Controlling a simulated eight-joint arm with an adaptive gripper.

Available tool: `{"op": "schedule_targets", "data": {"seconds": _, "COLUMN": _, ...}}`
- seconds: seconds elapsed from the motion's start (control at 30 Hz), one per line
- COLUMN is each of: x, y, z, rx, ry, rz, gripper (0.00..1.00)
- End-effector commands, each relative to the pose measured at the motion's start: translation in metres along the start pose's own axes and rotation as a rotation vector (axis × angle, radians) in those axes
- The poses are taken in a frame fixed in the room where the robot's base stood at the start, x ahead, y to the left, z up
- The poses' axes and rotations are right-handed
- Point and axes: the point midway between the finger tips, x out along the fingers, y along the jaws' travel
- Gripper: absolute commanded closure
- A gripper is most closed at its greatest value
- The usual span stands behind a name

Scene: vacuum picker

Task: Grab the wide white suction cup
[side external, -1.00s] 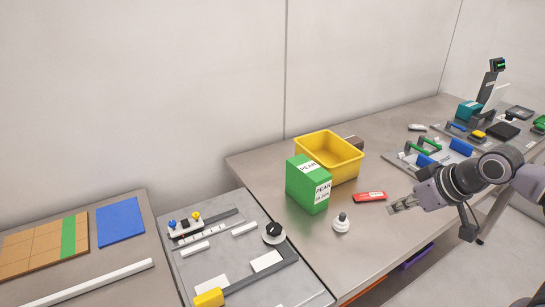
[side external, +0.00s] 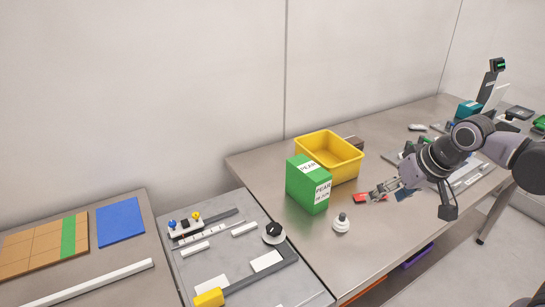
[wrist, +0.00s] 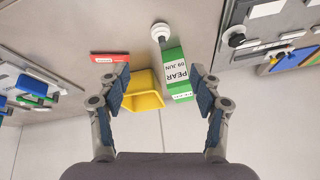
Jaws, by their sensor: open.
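A white, stepped round piece with a grey top (side external: 341,223), which looks like the white suction cup, stands upright on the metal table in front of the green PEAR box (side external: 308,184). It also shows in the wrist view (wrist: 160,32), at top centre beside the box. My gripper (side external: 380,193) is above the table, right of the white piece and apart from it. In the wrist view my gripper (wrist: 159,72) has its two fingers spread wide with nothing held between them.
A yellow bin (side external: 325,143) stands behind the green box. A red packet (side external: 361,198) lies by my fingertips, partly covered. A grey board at left carries a black-topped white disc (side external: 274,234). The table in front of the white piece is clear.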

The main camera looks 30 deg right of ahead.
Motion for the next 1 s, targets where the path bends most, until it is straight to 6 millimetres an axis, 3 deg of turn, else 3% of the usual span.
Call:
{"op": "schedule_targets", "data": {"seconds": 0.27, "x": 0.023, "y": -0.013, "z": -0.037, "rx": 0.370, "ry": -0.159, "rz": 0.079, "gripper": 0.35}}
{"op": "schedule_targets", "data": {"seconds": 0.5, "x": 0.057, "y": -0.021, "z": -0.062, "rx": 0.686, "ry": -0.271, "rz": 0.195, "gripper": 0.35}}
{"op": "schedule_targets", "data": {"seconds": 0.73, "x": 0.090, "y": -0.026, "z": -0.074, "rx": 0.930, "ry": -0.337, "rz": 0.317, "gripper": 0.35}}
{"op": "schedule_targets", "data": {"seconds": 1.0, "x": 0.108, "y": -0.026, "z": -0.074, "rx": 1.028, "ry": -0.356, "rz": 0.372, "gripper": 0.35}}
